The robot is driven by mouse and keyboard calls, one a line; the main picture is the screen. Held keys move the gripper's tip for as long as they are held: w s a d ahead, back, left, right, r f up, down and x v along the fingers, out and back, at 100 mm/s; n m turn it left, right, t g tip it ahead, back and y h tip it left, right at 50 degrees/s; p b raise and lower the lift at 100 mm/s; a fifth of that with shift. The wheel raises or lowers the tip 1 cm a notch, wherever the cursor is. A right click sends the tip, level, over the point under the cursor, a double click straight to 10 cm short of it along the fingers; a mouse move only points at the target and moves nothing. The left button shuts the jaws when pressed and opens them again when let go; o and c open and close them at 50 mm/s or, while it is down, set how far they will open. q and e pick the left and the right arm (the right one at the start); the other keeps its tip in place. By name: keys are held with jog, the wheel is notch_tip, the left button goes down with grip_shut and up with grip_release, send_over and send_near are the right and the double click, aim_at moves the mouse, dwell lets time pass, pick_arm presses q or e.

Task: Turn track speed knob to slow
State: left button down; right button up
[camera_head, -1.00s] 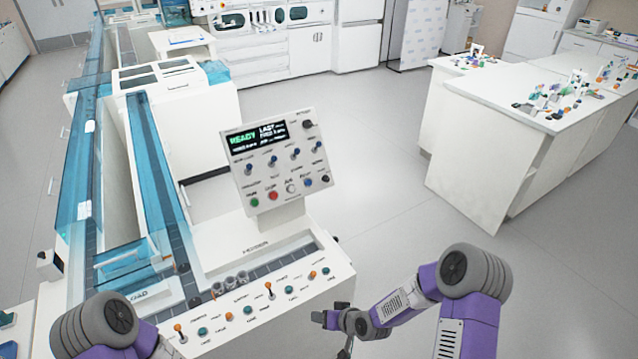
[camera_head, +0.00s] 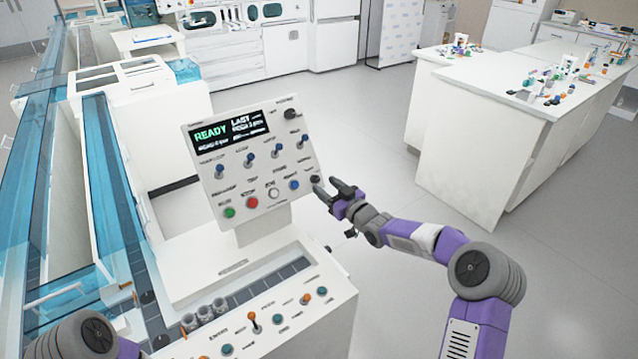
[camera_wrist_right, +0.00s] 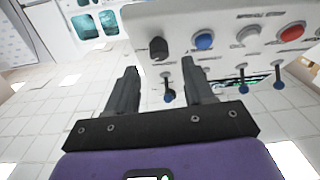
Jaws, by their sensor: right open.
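The upright white control panel (camera_head: 258,160) has a READY screen, toggles, buttons and two black knobs. One black knob is at its upper right (camera_head: 291,114), the other at its lower right (camera_head: 316,180). Their labels are too small to read, so I cannot tell which is the track speed knob. My right gripper (camera_head: 326,187) is open and empty beside the lower-right knob. In the right wrist view the panel appears upside down, and this knob (camera_wrist_right: 158,48) lies just beyond and between the open fingertips (camera_wrist_right: 159,68), seemingly apart from them. My left gripper is out of view.
A blue button (camera_head: 294,185) sits close to the lower-right knob, and a blue toggle (camera_wrist_right: 168,95) shows between the fingers in the wrist view. The lower console (camera_head: 230,267) carries more toggles and buttons. Floor right of the panel is clear up to the white benches (camera_head: 470,150).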

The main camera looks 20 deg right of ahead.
aim_at(317, 180)
jog(key=shift+x, duration=2.05)
jog(key=shift+f, duration=0.1)
grip_shut()
jog(key=n+y+p, duration=0.1)
jog(key=n+p, duration=0.1)
jog(key=n+g+p, duration=0.1)
jog(key=n+p, duration=0.1)
jog(key=n+g+y+p, duration=0.1)
jog(key=n+p, duration=0.1)
jog(key=shift+w+d+r+y, duration=0.1)
jog(key=shift+d+r+y, duration=0.05)
jog(key=shift+r+y, duration=0.15)
jog(key=n+g+y+p, duration=0.1)
jog(key=n, duration=0.2)
jog(key=shift+f+n+g+p, duration=0.15)
jog(key=shift+n+g+p, duration=0.15)
jog(key=shift+d+n+g+y+p, duration=0.15)
jog(key=shift+n+g+p, duration=0.45)
jog(key=shift+n, duration=0.75)
jog(key=shift+a+n+g+y+p, duration=0.1)
jog(key=shift+n+g+y+p, duration=0.15)
jog(key=shift+n+g, duration=0.85)
jog(key=shift+n, duration=0.35)
